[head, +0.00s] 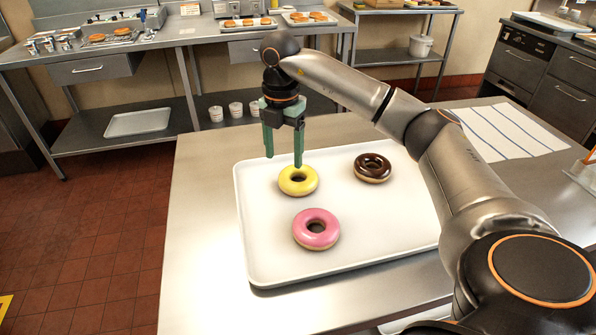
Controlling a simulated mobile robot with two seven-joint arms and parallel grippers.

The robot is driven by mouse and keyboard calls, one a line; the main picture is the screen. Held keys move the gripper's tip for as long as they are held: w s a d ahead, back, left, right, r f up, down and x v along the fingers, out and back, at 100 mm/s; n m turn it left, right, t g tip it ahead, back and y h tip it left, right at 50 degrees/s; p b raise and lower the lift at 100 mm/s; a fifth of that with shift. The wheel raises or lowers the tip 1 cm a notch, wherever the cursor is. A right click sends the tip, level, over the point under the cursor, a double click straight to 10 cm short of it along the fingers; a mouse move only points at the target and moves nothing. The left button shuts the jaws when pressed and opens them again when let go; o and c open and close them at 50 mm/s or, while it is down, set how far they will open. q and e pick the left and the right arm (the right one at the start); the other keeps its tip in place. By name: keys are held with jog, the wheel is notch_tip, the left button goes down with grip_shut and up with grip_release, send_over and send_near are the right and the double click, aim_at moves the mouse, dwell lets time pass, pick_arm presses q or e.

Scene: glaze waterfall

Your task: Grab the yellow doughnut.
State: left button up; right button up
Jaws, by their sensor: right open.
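The yellow doughnut (298,187) lies on the white tray (262,262) near its back left part. My right gripper (284,163) has green fingers pointing down and is open. Its fingertips are just behind and above the yellow doughnut in the picture, with one fingertip overlapping the doughnut's back edge. I cannot tell whether it touches. Nothing is between the fingers. My left gripper is out of view.
A pink doughnut (316,230) lies in front of the yellow one, and a chocolate doughnut (373,168) lies to its right. A striped cloth (505,130) is on the table's right side. The table's left side (205,215) is bare.

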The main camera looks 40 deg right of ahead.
aim_at(286, 171)
jog(key=f, duration=0.5)
jog(key=shift+s+d, duration=0.1)
jog(key=shift+d, duration=0.15)
jog(key=shift+c, duration=0.3)
grip_shut()
